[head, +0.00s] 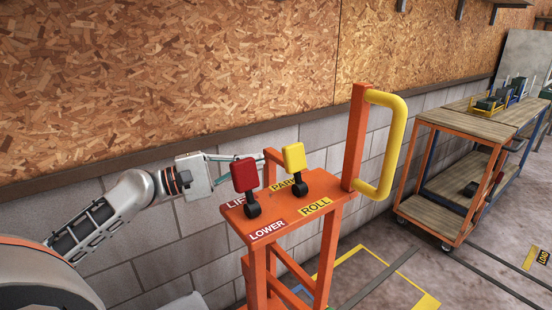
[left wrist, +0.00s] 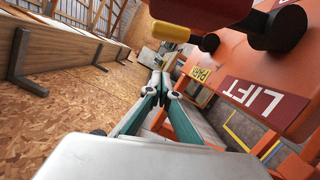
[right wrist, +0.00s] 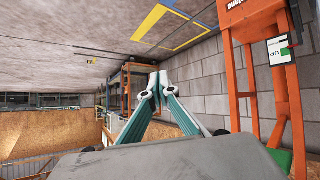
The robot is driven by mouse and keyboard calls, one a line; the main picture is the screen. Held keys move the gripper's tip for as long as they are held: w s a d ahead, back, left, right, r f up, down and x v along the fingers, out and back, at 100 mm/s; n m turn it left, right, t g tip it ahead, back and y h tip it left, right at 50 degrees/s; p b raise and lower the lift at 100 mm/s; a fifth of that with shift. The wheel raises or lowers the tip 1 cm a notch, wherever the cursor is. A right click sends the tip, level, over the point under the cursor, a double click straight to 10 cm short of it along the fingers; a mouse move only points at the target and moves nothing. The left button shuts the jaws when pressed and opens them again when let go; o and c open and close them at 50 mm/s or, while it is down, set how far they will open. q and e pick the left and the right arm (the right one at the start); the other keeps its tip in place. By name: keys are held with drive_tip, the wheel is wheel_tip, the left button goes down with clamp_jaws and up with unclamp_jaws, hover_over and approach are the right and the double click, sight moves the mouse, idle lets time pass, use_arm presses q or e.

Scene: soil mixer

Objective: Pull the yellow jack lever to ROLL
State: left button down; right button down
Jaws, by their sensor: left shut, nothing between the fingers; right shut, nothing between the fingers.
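The yellow jack lever (head: 294,157) stands on the right of the orange jack's top plate (head: 275,217), its paddle leaning back over the PARK label (head: 282,184). The ROLL label (head: 315,206) lies bare on the near side. The red lever (head: 244,175) stands to its left. My left gripper (head: 258,157) is shut and empty behind the red lever, which partly hides its fingers. In the left wrist view, its closed tips (left wrist: 161,80) show apart from the yellow lever (left wrist: 170,31). My right gripper (right wrist: 157,78) is shut and empty, outside the head view.
A yellow handle (head: 392,145) on an orange post rises right of the levers. The chipboard and block wall (head: 190,235) stands behind the jack. An orange cart (head: 465,125) with a wooden top is at the right. Orange uprights (right wrist: 262,70) stand right of my right gripper.

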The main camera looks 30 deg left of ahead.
use_arm(q)
drive_tip(key=d+p, duration=0.1)
drive_tip(key=w+d+r, duration=0.1)
drive_tip(key=d, duration=0.1)
drive_tip(key=d+p, duration=0.1)
drive_tip(key=d, duration=0.1)
drive_tip(key=shift+w+d+r+p, duration=0.1)
drive_tip(key=shift+w+r+p, duration=0.15)
drive_tip(key=shift+r+p, duration=0.15)
drive_tip(key=shift+d+f, duration=0.1)
drive_tip(key=shift+d, duration=0.1)
drive_tip(key=shift+s+d+r+m+p, duration=0.2)
drive_tip(key=shift+d+r+m+p, duration=0.25)
drive_tip(key=shift+m+p, duration=0.35)
drive_tip(key=shift+f, duration=0.1)
drive_tip(key=v, duration=1.2)
